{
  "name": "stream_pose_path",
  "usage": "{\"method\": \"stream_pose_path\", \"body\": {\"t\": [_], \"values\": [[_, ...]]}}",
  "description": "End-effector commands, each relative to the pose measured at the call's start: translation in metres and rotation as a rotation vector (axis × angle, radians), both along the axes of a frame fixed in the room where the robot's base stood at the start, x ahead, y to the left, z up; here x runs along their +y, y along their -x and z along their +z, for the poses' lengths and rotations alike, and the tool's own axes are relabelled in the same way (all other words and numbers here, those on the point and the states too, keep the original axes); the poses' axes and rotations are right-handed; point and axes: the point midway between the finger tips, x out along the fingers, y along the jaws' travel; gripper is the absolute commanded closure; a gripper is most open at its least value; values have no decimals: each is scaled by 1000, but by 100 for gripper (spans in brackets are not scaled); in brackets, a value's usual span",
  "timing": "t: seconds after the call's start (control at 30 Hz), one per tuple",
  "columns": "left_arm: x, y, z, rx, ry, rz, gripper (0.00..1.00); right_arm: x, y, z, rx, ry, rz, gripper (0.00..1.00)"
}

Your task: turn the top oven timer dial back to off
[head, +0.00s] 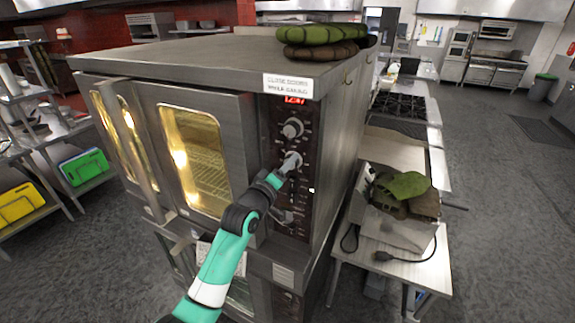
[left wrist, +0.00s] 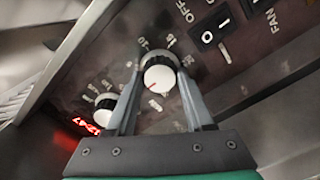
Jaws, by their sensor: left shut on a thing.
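The top oven's control panel (head: 285,208) is a dark strip on the front right of the steel oven. Two pale round dials sit below its red display. My left gripper (head: 287,168) is at the lower one, the timer dial (head: 293,158). In the left wrist view, the fingers of my left gripper (left wrist: 163,92) are shut on the sides of this white dial (left wrist: 158,72). Its red mark points to the lower left of that picture, and printed numbers ring it. The other dial (left wrist: 105,110) is beside the left finger, outside the grip. My right gripper is out of view.
The red display (head: 295,100) reads about 12:47. A rocker switch (left wrist: 215,32) is beside the timer dial in the left wrist view. The floor at right is clear.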

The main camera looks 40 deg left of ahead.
Motion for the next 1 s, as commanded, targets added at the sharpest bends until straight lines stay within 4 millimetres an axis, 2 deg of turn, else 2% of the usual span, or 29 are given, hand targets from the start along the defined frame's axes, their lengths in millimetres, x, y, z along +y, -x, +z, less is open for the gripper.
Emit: {"method": "stream_pose_path", "body": {"t": [0.53,0.57,0.6,0.7,1.0], "values": [[0,0,0,-8,28,-1,100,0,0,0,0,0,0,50],[0,0,0,-8,28,-1,42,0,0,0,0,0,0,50],[-1,0,0,-8,28,-1,35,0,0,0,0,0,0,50],[0,0,0,-8,27,-1,17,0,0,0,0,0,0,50],[0,1,0,-8,25,-1,17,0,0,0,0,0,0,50]]}}
